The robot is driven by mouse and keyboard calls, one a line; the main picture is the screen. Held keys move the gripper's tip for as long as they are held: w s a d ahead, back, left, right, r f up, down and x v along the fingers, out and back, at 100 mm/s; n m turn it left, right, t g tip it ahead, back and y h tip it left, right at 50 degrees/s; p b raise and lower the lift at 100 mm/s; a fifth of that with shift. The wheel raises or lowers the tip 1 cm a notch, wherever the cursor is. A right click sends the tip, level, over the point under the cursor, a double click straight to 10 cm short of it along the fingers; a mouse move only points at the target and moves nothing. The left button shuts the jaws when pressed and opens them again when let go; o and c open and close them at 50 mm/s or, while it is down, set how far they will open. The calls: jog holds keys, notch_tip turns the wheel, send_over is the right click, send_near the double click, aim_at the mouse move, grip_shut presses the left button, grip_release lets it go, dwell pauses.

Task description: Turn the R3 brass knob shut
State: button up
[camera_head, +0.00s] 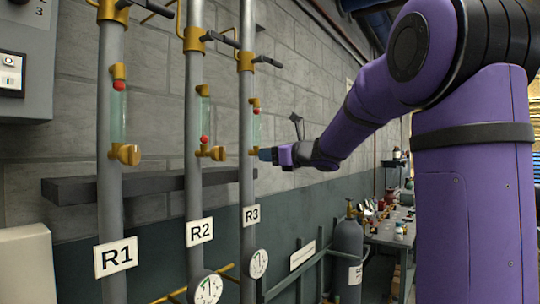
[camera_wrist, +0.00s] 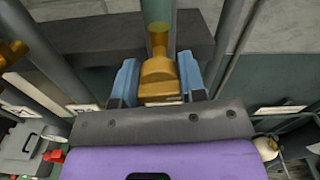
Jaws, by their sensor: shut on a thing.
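The R3 pipe (camera_head: 246,185) is the rightmost of the three labelled grey pipes in the head view, above its R3 tag (camera_head: 251,215). The R3 brass knob (camera_wrist: 160,72) sits between the two blue fingers of my gripper (camera_wrist: 159,84) in the wrist view. In the head view my gripper (camera_head: 268,154) reaches it from the right, and the fingers mostly hide the knob. My gripper is shut on the knob. Above the knob, the R3 sight glass (camera_head: 256,127) holds a red ball near its top.
The R1 knob (camera_head: 128,154) and R2 knob (camera_head: 214,153) stand to the left on their pipes. A dark ledge (camera_head: 68,190) runs behind the pipes. Round gauges (camera_head: 258,263) hang below. A grey cylinder (camera_head: 347,250) and a cluttered bench (camera_head: 390,232) are at right.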

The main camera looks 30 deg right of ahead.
jog(key=n, duration=1.2)
jog(key=shift+n, duration=2.2)
jog(key=o, duration=0.9)
jog(key=shift+d, duration=0.1)
jog(key=v, duration=1)
jog(key=shift+s, duration=0.4)
